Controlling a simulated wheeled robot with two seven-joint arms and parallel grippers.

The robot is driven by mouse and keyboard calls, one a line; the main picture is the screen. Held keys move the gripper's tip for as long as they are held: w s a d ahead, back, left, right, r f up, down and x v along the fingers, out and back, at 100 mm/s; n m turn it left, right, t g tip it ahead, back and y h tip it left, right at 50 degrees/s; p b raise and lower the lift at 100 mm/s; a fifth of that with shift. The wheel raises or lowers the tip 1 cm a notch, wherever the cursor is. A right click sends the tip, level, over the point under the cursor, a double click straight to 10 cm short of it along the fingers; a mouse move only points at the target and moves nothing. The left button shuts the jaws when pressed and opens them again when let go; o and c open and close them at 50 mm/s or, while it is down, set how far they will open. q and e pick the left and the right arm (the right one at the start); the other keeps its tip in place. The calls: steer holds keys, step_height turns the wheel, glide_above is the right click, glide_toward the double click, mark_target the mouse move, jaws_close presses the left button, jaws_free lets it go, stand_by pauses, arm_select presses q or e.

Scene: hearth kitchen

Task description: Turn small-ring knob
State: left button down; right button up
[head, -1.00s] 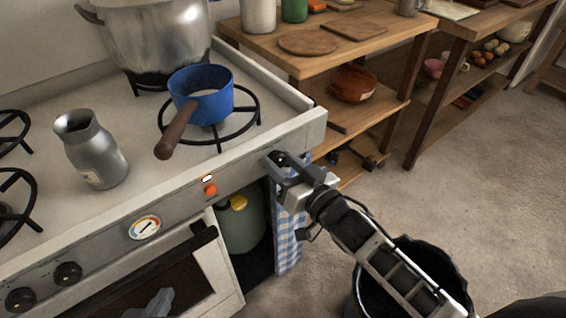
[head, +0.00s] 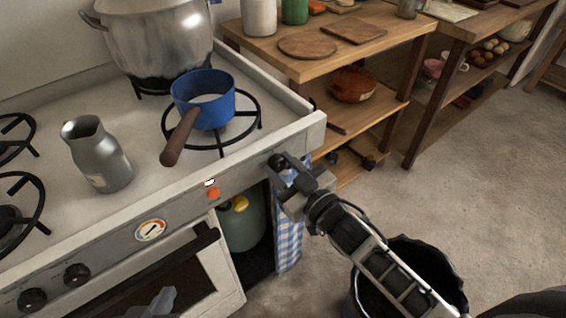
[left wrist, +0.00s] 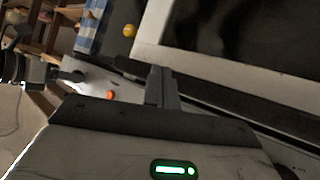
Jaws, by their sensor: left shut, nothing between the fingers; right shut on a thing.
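The small-ring knob (head: 276,162) is a dark round knob on the right end of the stove's front panel. My right gripper (head: 284,167) is shut on it, its fingers partly covering it. The right gripper (left wrist: 52,72) and the dark knob (left wrist: 73,76) also show at the left of the left wrist view. My left gripper (head: 163,300) is low at the bottom edge of the head view, in front of the oven door. In the left wrist view its fingers (left wrist: 161,86) are shut together and empty. A blue saucepan (head: 205,102) stands on the right-hand ring.
An orange lamp (head: 213,193) and a dial gauge (head: 151,230) sit on the panel. A checked cloth (head: 289,235) hangs below the knob by a green gas bottle (head: 243,226). A metal jug (head: 98,155) stands on the hob. A black bin (head: 438,268) is under my right arm.

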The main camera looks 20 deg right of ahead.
steer(key=n+p, duration=0.1)
steer(key=n, duration=0.3)
steer(key=shift+n, duration=0.3)
steer(key=shift+a+n, duration=0.1)
steer(key=shift+n, duration=1.8)
steer(key=o, duration=1)
steer(key=v, duration=1.6)
steer(key=shift+b, duration=0.3)
